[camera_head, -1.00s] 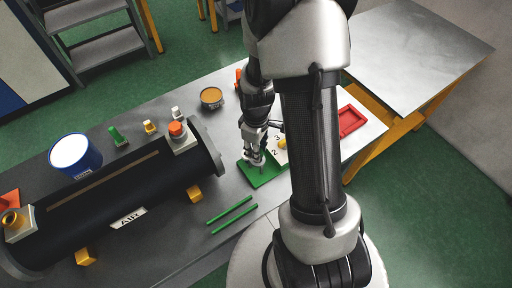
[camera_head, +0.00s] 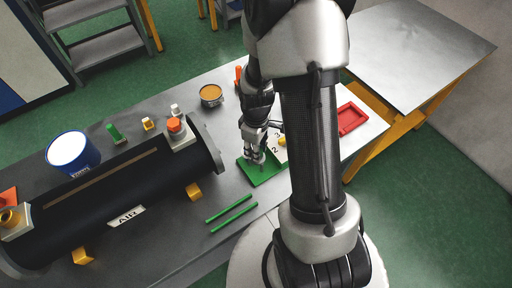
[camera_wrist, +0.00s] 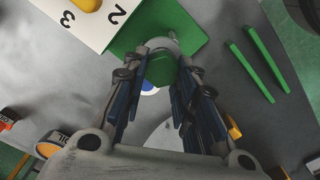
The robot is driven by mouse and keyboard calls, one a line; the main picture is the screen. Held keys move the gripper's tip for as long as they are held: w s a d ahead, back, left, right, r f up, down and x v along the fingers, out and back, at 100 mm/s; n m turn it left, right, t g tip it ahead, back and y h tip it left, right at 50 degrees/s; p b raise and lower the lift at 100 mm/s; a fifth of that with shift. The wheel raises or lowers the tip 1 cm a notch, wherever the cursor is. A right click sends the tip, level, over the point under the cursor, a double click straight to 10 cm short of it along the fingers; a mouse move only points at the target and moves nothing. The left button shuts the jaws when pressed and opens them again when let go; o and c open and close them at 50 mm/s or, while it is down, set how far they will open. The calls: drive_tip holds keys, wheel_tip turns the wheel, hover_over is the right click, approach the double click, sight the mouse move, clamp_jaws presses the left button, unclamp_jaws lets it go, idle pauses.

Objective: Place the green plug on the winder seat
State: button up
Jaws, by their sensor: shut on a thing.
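My gripper (camera_head: 254,158) reaches down over the green tray (camera_head: 270,174) on the grey table. In the wrist view its two dark fingers (camera_wrist: 160,62) are shut on a rounded green piece, which I take to be the green plug (camera_wrist: 160,72). A pale grey ring-like part shows just beyond it, over the green tray (camera_wrist: 190,35). In the head view the plug is hidden by the gripper. I cannot tell the gap between the plug and the surface. I cannot make out which part is the winder seat.
A black cylinder marked AIR (camera_head: 125,195) fills the left of the table. A blue can (camera_head: 73,155), another small green piece (camera_head: 116,133) and an orange-topped block (camera_head: 178,131) are near it. Two green rods (camera_head: 230,214) lie in front. A red tray (camera_head: 351,118) is at right.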

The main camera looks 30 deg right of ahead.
drive_tip(key=shift+f, duration=0.1)
idle(0.3)
drive_tip(key=o, duration=1.2)
wheel_tip(320, 180, up, 12)
